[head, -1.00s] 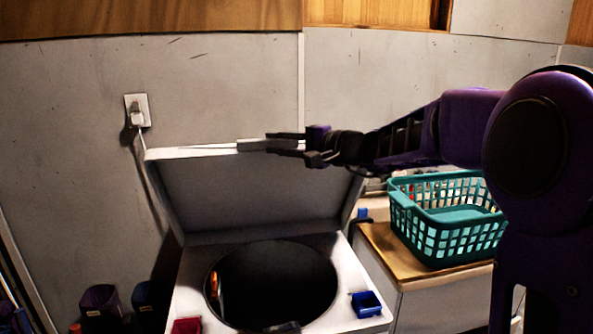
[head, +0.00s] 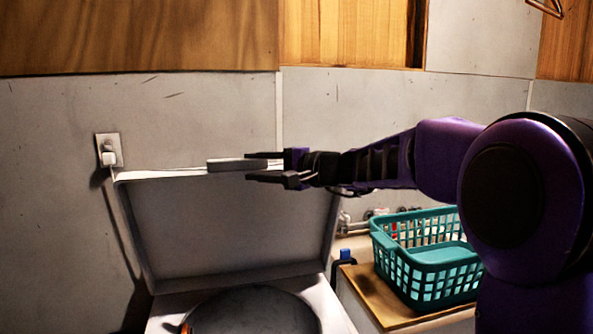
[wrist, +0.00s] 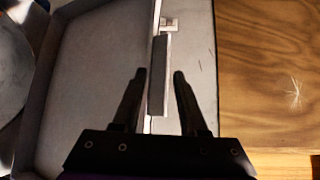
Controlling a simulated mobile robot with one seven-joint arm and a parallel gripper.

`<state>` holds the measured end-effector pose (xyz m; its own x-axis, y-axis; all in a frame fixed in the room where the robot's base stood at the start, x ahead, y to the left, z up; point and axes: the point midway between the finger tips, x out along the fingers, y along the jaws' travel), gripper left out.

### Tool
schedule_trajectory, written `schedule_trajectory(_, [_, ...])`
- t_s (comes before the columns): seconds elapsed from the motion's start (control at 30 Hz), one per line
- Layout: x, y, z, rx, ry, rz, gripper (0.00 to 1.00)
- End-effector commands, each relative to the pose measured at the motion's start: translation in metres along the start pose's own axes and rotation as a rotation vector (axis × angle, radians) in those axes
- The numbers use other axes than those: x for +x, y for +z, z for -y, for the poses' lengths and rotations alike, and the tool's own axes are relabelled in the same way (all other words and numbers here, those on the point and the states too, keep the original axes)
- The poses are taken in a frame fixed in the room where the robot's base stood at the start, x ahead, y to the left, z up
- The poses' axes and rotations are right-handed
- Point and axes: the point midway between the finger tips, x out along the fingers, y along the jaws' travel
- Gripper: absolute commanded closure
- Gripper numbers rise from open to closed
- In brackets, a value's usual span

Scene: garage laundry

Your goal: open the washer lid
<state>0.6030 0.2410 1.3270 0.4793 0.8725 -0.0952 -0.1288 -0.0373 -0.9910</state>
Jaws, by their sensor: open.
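The washer lid (head: 232,228) stands raised, close to upright, behind the dark round drum opening (head: 250,312) in the head view. A grey handle bar (head: 226,165) sits on the lid's top edge. My gripper (head: 264,167) is at that edge, coming from the right, with its two fingers apart. In the wrist view the handle (wrist: 158,75) and lid edge lie between and ahead of the open fingers (wrist: 156,88). The lid's inner face (wrist: 95,65) shows on the left there. I cannot tell whether a finger touches the lid.
A teal laundry basket (head: 430,262) stands on a wooden-topped counter (head: 385,308) right of the washer, below my arm. The wall (head: 60,210) is close behind the lid. A plug in an outlet (head: 108,152) is left of the lid.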

Motion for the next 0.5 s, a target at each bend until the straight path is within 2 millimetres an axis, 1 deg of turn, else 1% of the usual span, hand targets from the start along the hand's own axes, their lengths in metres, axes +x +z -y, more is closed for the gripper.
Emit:
schedule_trajectory(0.03, [-0.012,-0.001,-0.002,-0.002,0.0,-0.004,0.57])
schedule_trajectory(0.3, [-0.079,-0.001,-0.001,-0.001,0.0,-0.006,0.57])
schedule_trajectory(0.4, [-0.102,-0.001,-0.001,-0.001,0.0,-0.005,0.57])
schedule_trajectory(0.5, [-0.121,0.0,-0.001,0.0,0.001,-0.003,0.57])
